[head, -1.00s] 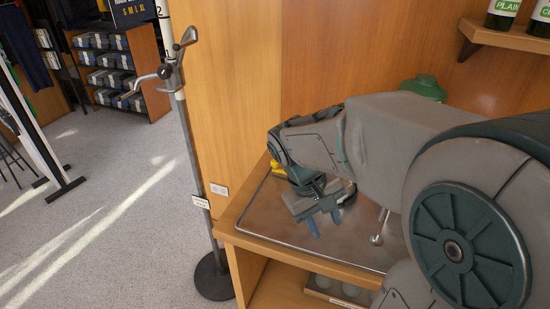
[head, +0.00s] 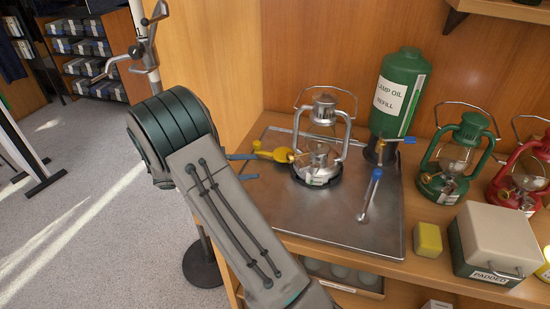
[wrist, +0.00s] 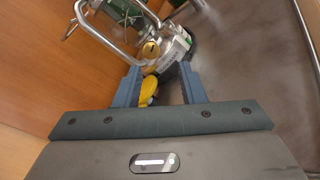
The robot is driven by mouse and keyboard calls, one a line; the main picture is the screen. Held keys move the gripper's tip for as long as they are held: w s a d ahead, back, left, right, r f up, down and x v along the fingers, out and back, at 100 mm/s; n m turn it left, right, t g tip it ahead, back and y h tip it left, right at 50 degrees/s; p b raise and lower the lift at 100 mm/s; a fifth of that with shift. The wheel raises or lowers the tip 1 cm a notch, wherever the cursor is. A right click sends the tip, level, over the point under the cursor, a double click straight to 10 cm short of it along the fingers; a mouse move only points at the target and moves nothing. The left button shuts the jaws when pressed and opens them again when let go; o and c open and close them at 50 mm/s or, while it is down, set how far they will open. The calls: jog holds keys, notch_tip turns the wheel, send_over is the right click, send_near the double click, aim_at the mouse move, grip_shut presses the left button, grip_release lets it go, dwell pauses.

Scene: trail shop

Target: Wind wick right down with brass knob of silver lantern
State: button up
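The silver lantern (head: 323,108) stands upright on a metal tray in the head view. In the wrist view its silver frame (wrist: 107,33) is at the upper left. Its brass knob (head: 291,157) is on its left side, low down, and in the wrist view the knob (wrist: 151,50) lies just ahead of the fingertips. My gripper (wrist: 162,70) is open and empty, with its blue fingers apart. In the head view it reaches in from the left, and my arm hides most of it. I see no contact with the knob.
A yellow item (head: 270,152), perhaps a funnel, lies between my gripper and the lantern. A green lamp oil can (head: 400,85) stands behind right. Green (head: 463,150) and red lanterns (head: 520,170) stand right.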

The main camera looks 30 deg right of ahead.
aim_at(288, 158)
jog(key=shift+w+a+f+n+t+h, duration=0.2)
jog(key=shift+w+a+h, duration=0.1)
jog(key=shift+w, duration=0.15)
jog(key=shift+w+a+f+n+t+h, duration=0.1)
jog(key=shift+w+a+f+h, duration=0.15)
jog(key=shift+w, duration=0.2)
jog(key=p+x, duration=0.2)
jog(key=x, duration=1.1)
jog(key=shift+s+d+r+p, duration=0.1)
jog(key=shift+d+p, duration=0.1)
jog(key=shift+p, duration=0.2)
